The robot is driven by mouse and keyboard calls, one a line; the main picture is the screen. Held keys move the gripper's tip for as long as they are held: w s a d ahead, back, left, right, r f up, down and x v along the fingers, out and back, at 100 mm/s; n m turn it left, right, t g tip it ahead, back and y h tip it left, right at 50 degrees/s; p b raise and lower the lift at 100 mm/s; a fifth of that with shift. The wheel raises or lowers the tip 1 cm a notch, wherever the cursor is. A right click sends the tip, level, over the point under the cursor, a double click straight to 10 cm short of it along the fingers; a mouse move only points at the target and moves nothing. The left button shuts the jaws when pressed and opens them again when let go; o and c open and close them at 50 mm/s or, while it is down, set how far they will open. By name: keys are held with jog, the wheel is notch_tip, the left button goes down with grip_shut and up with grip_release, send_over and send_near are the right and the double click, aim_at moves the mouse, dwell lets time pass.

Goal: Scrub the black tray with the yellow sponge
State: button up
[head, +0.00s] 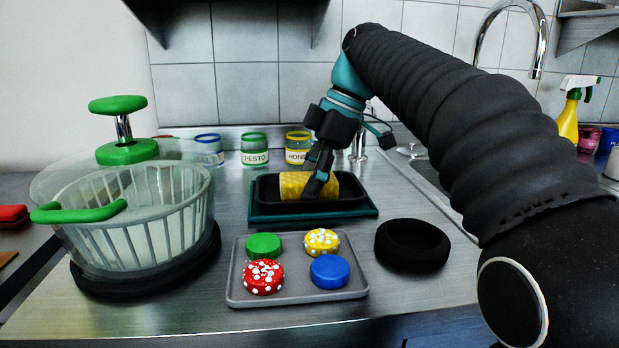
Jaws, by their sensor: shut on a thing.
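The black tray (262,208) sits on a teal base (368,211) in the middle of the counter. The yellow sponge (293,186) is inside the tray, towards its middle. My gripper (316,188) comes down from above and is shut on the sponge. The fingers hide part of the sponge. Whether the sponge touches the tray floor is hard to tell, but it sits low within the rim.
A grey tray (300,295) with several colored round pieces lies in front. A black ring (412,245) lies at right. A salad spinner (140,215) stands at left. Jars, including a pesto jar (254,150), line the back. The sink tap (540,45) is at right.

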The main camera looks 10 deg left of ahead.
jog(key=shift+s+a, duration=0.25)
jog(key=shift+a, duration=0.75)
jog(key=shift+w+d, duration=0.25)
jog(key=shift+d, duration=0.6)
jog(key=shift+w+d, duration=0.2)
jog(key=shift+d, duration=0.65)
jog(key=shift+a, duration=0.1)
dwell(1.4)
jog(key=shift+s+a+f, duration=0.1)
jog(key=shift+s+a, duration=0.15)
jog(key=shift+a, duration=0.55)
jog(key=shift+s+a, duration=0.2)
jog(key=shift+a, duration=0.6)
